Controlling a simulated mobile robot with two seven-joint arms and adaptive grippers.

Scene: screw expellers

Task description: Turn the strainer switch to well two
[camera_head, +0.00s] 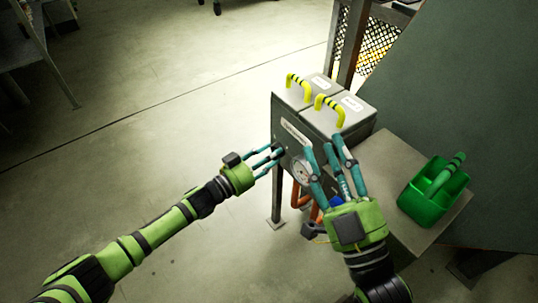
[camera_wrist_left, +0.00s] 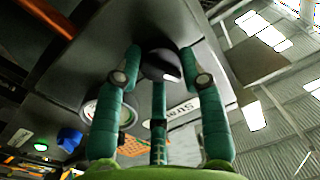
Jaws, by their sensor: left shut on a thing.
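The strainer switch, a black rounded knob (camera_wrist_left: 160,66), shows on the grey cabinet face in the left wrist view. A white label that seems to begin "Strai" (camera_wrist_left: 186,110) is beside it. My left gripper (camera_head: 278,151) is at the front of the grey strainer box (camera_head: 318,138), its teal fingers shut around the knob. In the head view the knob is hidden by the fingers, and the well markings cannot be read. My right gripper (camera_head: 328,150) is open and empty, with its fingers spread, in front of the right part of the box.
Two lids with yellow-and-black handles (camera_head: 298,86) (camera_head: 330,108) top the box. A round gauge (camera_head: 301,169) sits on its front, with orange pipes (camera_head: 296,193) below. A green caddy (camera_head: 433,196) stands on the surface at right.

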